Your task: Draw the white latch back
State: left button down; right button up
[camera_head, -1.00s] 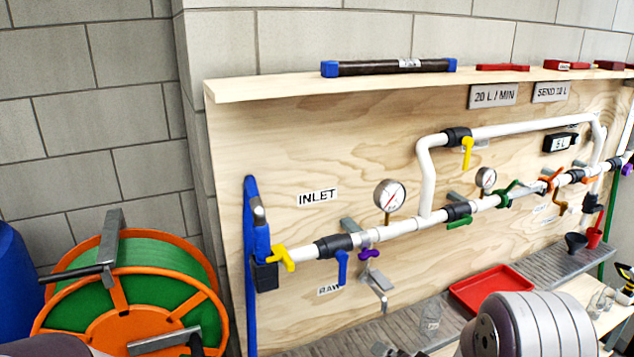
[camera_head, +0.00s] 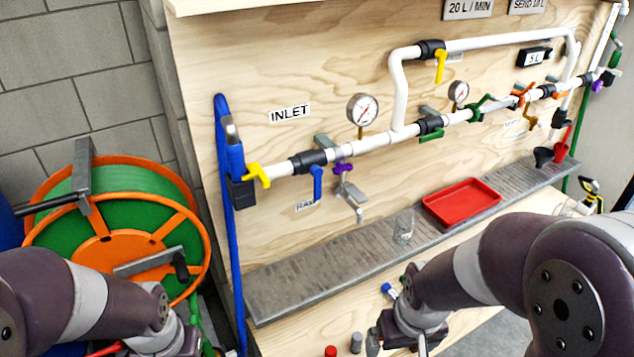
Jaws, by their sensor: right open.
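I cannot make out a white latch in the head view. The white pipe run (camera_head: 370,145) crosses the plywood board, with coloured valve handles along it. My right gripper (camera_head: 402,344) is open at the bottom edge, above the bench front and below the metal ledge. It is well apart from the pipes, and my own arm hides part of the bench. My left gripper (camera_head: 182,344) is at the bottom left in front of the hose reel, largely cut off by the frame, so its jaws cannot be read.
A red tray (camera_head: 461,204) and a clear jar (camera_head: 404,226) stand on the metal ledge (camera_head: 290,283). Small bottles and a red cap (camera_head: 330,351) are near my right gripper. The orange and green hose reel (camera_head: 110,235) fills the left. The blue hose (camera_head: 225,200) hangs at the board's left edge.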

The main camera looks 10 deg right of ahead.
aim_at(616, 73)
jog(key=z, duration=1)
